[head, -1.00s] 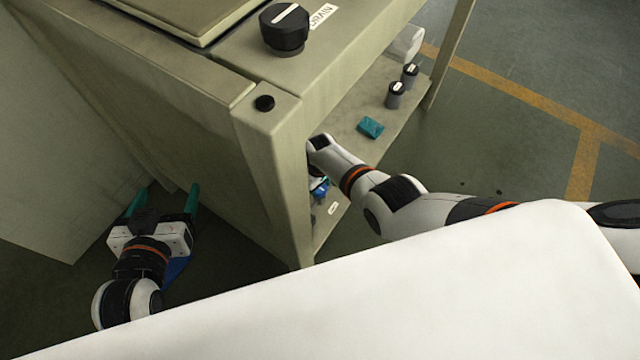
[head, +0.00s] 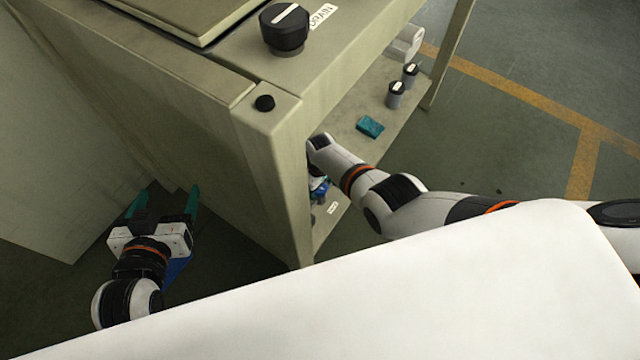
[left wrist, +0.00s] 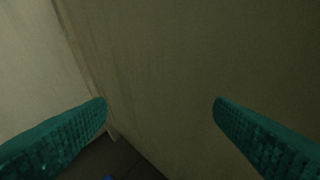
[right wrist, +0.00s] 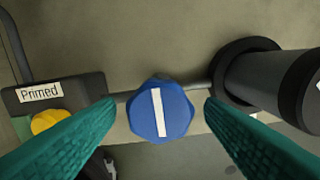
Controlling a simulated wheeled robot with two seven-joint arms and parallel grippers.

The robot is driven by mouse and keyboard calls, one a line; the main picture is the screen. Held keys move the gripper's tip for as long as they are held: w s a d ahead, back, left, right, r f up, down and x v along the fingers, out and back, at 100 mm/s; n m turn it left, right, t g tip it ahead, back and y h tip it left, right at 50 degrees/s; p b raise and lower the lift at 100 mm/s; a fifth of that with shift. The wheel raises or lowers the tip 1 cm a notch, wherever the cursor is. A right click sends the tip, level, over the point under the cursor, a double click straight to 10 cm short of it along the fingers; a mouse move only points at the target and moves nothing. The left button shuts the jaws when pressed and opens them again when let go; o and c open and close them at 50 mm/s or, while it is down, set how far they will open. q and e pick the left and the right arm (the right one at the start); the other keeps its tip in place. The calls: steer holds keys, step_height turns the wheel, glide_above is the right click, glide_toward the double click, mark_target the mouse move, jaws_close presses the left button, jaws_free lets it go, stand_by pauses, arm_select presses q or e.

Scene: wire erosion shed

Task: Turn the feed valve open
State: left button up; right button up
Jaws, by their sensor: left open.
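A blue faceted knob (right wrist: 160,118) with a white bar across its face sits mid-frame in the right wrist view. The bar stands nearly upright in that picture. I read no label on this knob. My right gripper (right wrist: 161,101) has its two teal fingers spread, one on each side of the knob, with a narrow gap visible on both sides. In the head view the right hand is mostly hidden behind the cabinet's corner post. My left gripper (head: 165,196) is open and empty, low beside the cabinet's left side.
The cabinet (head: 275,150) carries a black knob (head: 284,30) beside a DRAIN label (head: 322,16). Its lower shelf holds a teal block (head: 370,127) and two dark canisters (head: 395,95). In the right wrist view, a Primed label (right wrist: 40,93), yellow part (right wrist: 46,122) and dark cylinder (right wrist: 270,80) flank the blue knob.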

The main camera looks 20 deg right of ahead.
arm_select(q)
steer(key=shift+s, duration=0.1)
arm_select(e)
steer(key=shift+r, duration=0.1)
steer(key=shift+r, duration=0.1)
step_height(320, 180, up, 3)
steer(key=p, duration=0.2)
steer(key=shift+p, duration=0.4)
arm_select(q)
steer(key=s+a+f+g+y+p, duration=0.1)
steer(key=s+a+f+g, duration=0.15)
steer(key=s+g, duration=0.3)
steer(key=s+a+f+g+y+p, duration=0.2)
steer(key=s+f+g, duration=0.15)
steer(key=s, duration=0.35)
arm_select(e)
step_height(320, 180, up, 3)
steer(key=shift+r, duration=0.1)
arm_select(q)
step_height(320, 180, down, 10)
steer(key=w+g+p, duration=0.1)
steer(key=p, duration=0.2)
steer(key=shift+w+n, duration=0.2)
steer(key=shift+n, duration=0.1)
arm_select(e)
steer(key=shift+r, duration=2.7)
arm_select(q)
steer(key=shift+d, duration=0.1)
